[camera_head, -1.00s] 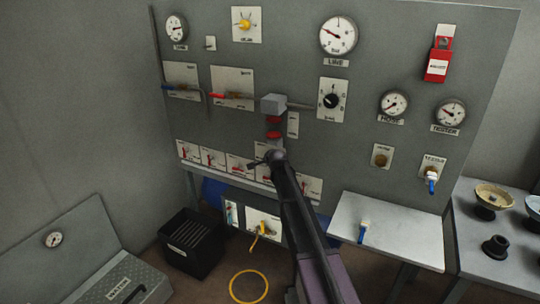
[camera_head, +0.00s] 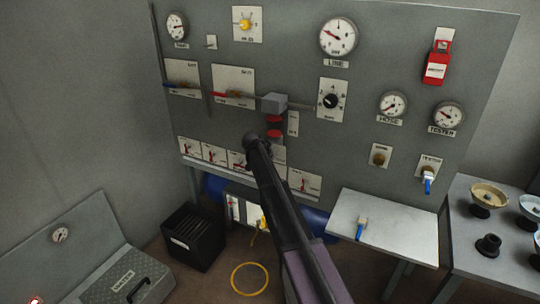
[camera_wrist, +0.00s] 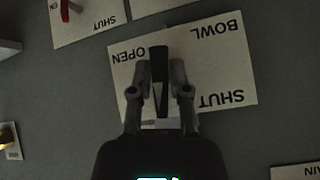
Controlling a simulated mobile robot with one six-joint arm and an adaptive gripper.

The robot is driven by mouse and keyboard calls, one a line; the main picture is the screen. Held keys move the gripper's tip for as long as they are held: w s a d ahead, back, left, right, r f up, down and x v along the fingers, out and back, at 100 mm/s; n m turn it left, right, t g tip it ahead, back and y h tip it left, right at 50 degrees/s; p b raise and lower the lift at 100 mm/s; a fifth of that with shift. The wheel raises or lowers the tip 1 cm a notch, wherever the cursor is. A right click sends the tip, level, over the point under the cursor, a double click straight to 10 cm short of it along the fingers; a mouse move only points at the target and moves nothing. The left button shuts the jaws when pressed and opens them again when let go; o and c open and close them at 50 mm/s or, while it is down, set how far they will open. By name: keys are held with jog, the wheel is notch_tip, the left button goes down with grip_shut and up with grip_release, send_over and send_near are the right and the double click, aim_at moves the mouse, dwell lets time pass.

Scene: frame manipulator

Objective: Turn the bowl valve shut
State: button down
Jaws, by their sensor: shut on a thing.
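In the wrist view, the bowl valve's plate (camera_wrist: 222,72) is pale and marked BOWL, OPEN and SHUT, lettered upside down in the picture. The valve's dark handle (camera_wrist: 159,62) stands up in the picture beside the word OPEN, away from SHUT. My gripper (camera_wrist: 162,82) is closed on the handle, one finger on each side. The handle's lower part and pivot are partly hidden by the gripper. In the head view, my dark arm (camera_head: 275,190) reaches up to the lower row of plates, and its end hides the fingers and handle.
Neighbouring plates with red handles (camera_head: 302,182) stand close by in the same row. A grey box with red parts (camera_head: 273,103) sticks out just above my arm's end. A small side table (camera_head: 395,235) is at right, and a black crate (camera_head: 192,237) stands on the floor at left.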

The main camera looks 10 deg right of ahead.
jog(key=shift+s+f+n+g+h, duration=0.15)
jog(key=shift+n+g+h, duration=0.25)
jog(key=shift+h, duration=0.2)
jog(key=c, duration=0.7)
grip_release()
jog(key=shift+o, duration=0.6)
